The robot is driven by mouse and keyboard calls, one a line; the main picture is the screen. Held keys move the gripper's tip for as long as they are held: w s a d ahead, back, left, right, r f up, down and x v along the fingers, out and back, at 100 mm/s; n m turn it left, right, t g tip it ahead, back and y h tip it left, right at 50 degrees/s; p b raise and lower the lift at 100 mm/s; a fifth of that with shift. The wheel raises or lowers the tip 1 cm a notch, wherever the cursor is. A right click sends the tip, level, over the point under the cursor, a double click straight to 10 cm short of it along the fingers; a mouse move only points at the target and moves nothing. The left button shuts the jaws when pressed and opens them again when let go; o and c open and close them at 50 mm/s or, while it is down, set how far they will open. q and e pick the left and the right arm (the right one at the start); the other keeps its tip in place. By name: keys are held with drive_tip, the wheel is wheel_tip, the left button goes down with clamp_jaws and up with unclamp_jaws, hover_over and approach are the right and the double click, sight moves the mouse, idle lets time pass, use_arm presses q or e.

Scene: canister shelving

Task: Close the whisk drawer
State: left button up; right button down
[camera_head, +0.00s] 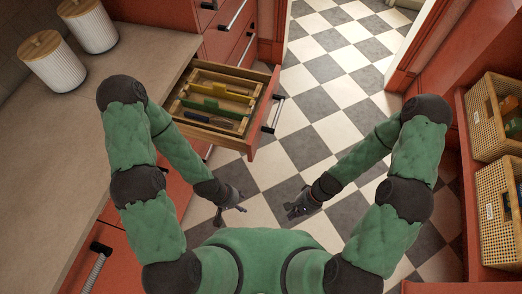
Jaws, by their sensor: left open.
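An open drawer (263,112) with a red front sticks out from the cabinet run at the left. Its dark bar handle (274,115) is on the front face. A wooden organizer inside holds a yellow item, a green item and some small utensils; I cannot make out a whisk. My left gripper (229,212) is open and empty, low in front of my body, below the drawer in the picture and apart from it. My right gripper (298,210) is right of it over the floor, empty and touching nothing; its jaw opening is too small to judge.
A countertop (150,75) at the left bears two white ribbed canisters with wooden lids (52,62) (90,24). Shelves with wicker baskets (492,115) stand at the right. The checkered floor (318,100) between is clear.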

drive_tip(key=a+m+y+b, duration=0.1)
drive_tip(key=a+m+y, duration=0.1)
drive_tip(key=m+y, duration=0.15)
drive_tip(key=m+t+y+b, duration=0.3)
drive_tip(key=m+t+y, duration=0.5)
drive_tip(key=m+y, duration=0.15)
approach(253, 153)
drive_tip(key=shift+m+h, duration=0.4)
drive_tip(key=shift+h, duration=0.1)
drive_tip(key=b+x, duration=0.1)
drive_tip(key=x, duration=0.2)
drive_tip(key=r+b+x, duration=0.1)
drive_tip(key=x, duration=0.3)
drive_tip(key=shift+s+a+r+b, duration=0.1)
drive_tip(key=shift+s+r+b, duration=0.1)
drive_tip(key=shift+b, duration=0.1)
use_arm(q)
wheel_tip(253, 153, down, 7)
